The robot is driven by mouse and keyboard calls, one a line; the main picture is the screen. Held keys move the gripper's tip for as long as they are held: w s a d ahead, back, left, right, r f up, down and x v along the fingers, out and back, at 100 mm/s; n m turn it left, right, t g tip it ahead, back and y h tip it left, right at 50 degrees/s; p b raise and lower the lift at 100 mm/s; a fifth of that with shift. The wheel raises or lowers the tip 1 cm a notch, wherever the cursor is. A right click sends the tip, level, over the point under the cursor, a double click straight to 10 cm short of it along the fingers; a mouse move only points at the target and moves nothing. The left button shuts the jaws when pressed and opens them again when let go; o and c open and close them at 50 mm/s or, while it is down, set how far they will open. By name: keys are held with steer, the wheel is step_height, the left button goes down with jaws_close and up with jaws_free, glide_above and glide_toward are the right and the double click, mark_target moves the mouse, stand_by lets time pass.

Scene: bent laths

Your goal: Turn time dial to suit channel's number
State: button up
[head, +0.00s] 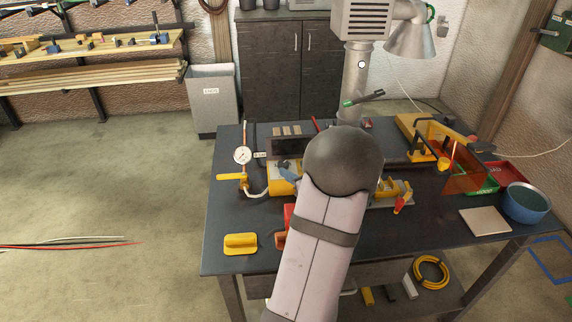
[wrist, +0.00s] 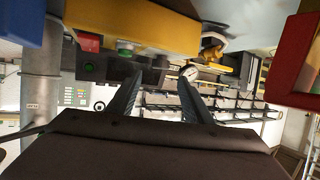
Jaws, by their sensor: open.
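My gripper (wrist: 158,85) is open in the wrist view, with its two dark fingers apart and nothing between them. In the head view my arm hides the gripper and part of the bench machine (head: 283,180), which is yellow with a dark panel. No channel number is readable in either view.
The dark workbench (head: 228,215) carries a white gauge (head: 242,155) on a stand, a yellow block (head: 240,243), an orange see-through guard (head: 465,170), a blue bowl (head: 526,203) and a beige tile (head: 485,221). A grey extraction pipe (head: 355,85) rises behind. The bench's front left is mostly clear.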

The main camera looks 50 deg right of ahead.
mark_target(283, 162)
steer(key=shift+p+x, duration=0.35)
steer(key=shift+x, duration=3.1)
steer(key=c, duration=1.1)
steer(key=shift+o, duration=0.2)
steer(key=shift+r+p, duration=0.1)
steer(key=shift+p, duration=0.2)
